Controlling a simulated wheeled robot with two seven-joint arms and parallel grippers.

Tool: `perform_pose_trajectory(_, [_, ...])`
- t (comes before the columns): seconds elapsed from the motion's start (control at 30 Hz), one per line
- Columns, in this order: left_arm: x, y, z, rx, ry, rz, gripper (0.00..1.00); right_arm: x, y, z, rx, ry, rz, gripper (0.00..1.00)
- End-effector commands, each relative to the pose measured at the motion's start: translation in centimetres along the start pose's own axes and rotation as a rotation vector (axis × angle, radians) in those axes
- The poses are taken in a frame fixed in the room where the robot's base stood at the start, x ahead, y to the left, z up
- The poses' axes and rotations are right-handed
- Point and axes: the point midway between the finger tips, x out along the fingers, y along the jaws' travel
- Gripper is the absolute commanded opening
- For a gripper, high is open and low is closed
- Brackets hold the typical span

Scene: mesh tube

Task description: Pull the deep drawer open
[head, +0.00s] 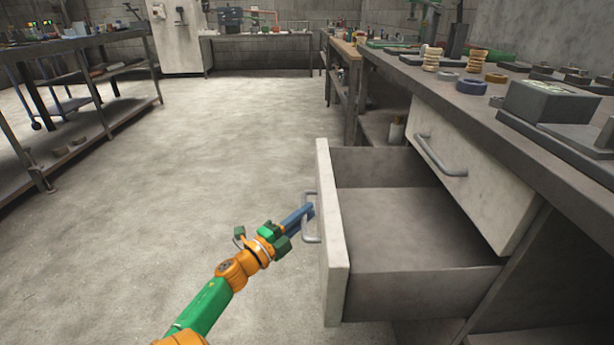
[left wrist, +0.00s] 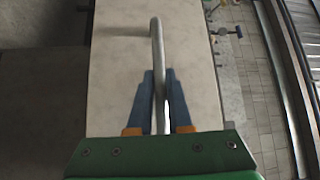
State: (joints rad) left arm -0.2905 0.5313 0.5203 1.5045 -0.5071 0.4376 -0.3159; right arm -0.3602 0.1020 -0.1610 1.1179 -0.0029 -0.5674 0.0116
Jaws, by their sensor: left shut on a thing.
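The deep drawer (head: 405,220) stands pulled well out from under the workbench, and its inside looks empty. Its pale front panel (head: 334,240) carries a grey bar handle (head: 305,232) on the outer face. My left gripper (head: 310,211) is at this handle, with its blue fingers on it. In the left wrist view the two blue fingers (left wrist: 160,90) are shut on the handle (left wrist: 156,45), one on each side, in front of the drawer front (left wrist: 115,75). My right gripper is not in view.
A shut drawer front (head: 470,170) with its own handle (head: 440,158) is right of the open drawer. The workbench top (head: 440,80) holds rings, a grey box (head: 552,103) and tools. The floor (head: 190,140) left of the drawer is clear. A shelf table (head: 80,80) stands far left.

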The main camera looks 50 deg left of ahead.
Motion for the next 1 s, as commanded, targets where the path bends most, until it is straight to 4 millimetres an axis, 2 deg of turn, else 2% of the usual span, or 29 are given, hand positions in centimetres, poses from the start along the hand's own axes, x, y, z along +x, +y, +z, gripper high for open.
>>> perform_pose_trajectory(0.13, [0.0,0.0,0.0,0.001,0.000,-0.001,0.00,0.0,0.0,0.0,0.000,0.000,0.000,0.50])
perform_pose_trajectory(0.17, [0.0,0.0,0.0,0.001,0.000,-0.001,0.23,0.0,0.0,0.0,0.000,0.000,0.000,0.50])
perform_pose_trajectory(0.2, [0.0,0.0,0.0,0.001,0.000,-0.001,0.34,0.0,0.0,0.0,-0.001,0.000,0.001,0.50])
perform_pose_trajectory(0.27, [0.0,0.0,0.0,0.001,0.000,-0.001,0.47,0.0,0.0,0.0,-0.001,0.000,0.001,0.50])
perform_pose_trajectory(0.57, [-0.2,0.0,0.0,0.000,-0.001,0.000,0.47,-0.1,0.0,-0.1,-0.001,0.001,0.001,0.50])
perform_pose_trajectory(0.67, [-1.9,-0.1,0.0,-0.002,-0.002,0.002,0.47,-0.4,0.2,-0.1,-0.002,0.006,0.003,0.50])
perform_pose_trajectory(0.8, [-5.0,-0.1,0.0,-0.001,-0.003,0.003,0.47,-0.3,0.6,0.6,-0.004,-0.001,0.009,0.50])
perform_pose_trajectory(0.9, [-6.5,-0.1,0.0,-0.001,-0.002,0.001,0.47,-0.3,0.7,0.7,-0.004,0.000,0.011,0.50])
perform_pose_trajectory(1.0, [-7.0,-0.1,0.0,0.001,0.000,-0.001,0.47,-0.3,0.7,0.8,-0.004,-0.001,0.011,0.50])
